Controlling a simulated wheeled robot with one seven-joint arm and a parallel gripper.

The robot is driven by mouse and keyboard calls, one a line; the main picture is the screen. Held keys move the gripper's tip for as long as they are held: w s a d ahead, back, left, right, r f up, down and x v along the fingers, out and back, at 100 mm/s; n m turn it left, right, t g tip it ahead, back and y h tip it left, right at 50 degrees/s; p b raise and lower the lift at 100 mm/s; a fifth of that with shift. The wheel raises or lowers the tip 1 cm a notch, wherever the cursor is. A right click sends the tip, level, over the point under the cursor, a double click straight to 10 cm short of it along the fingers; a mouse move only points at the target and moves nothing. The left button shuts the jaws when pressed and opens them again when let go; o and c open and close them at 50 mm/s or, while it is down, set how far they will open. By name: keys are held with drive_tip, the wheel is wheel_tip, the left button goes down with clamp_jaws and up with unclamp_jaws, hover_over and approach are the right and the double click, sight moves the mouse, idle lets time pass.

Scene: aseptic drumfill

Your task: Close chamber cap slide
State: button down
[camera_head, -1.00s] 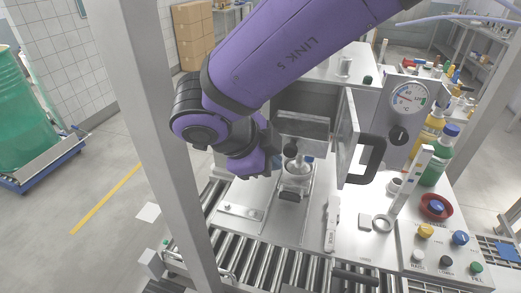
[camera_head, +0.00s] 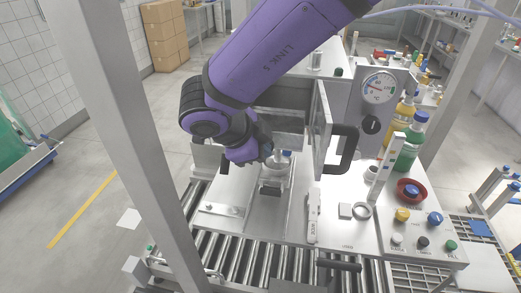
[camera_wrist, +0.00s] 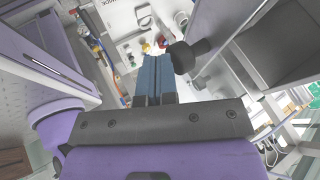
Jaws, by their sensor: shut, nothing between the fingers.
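The chamber (camera_head: 283,97) is a steel box with its door (camera_head: 322,125) swung open to the right; a black handle (camera_head: 347,150) is on the door. In front of the chamber, the cap slide (camera_head: 271,188) sticks out over the steel deck, with a dark grip at its front end. A pale round cup or cap (camera_head: 283,160) is on it, partly hidden. My gripper (camera_head: 268,151) is at the slide's left, near the cup; whether it touches cannot be told. In the wrist view its blue fingers (camera_wrist: 154,77) are shut and empty.
A gauge panel (camera_head: 378,95), bottles (camera_head: 409,147) and a button box (camera_head: 423,238) stand on the right. A roller conveyor (camera_head: 260,260) runs along the front. A grey post (camera_head: 120,130) rises at the left.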

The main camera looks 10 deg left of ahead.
drive_tip(key=w, duration=0.9)
drive_tip(key=shift+s, duration=0.1)
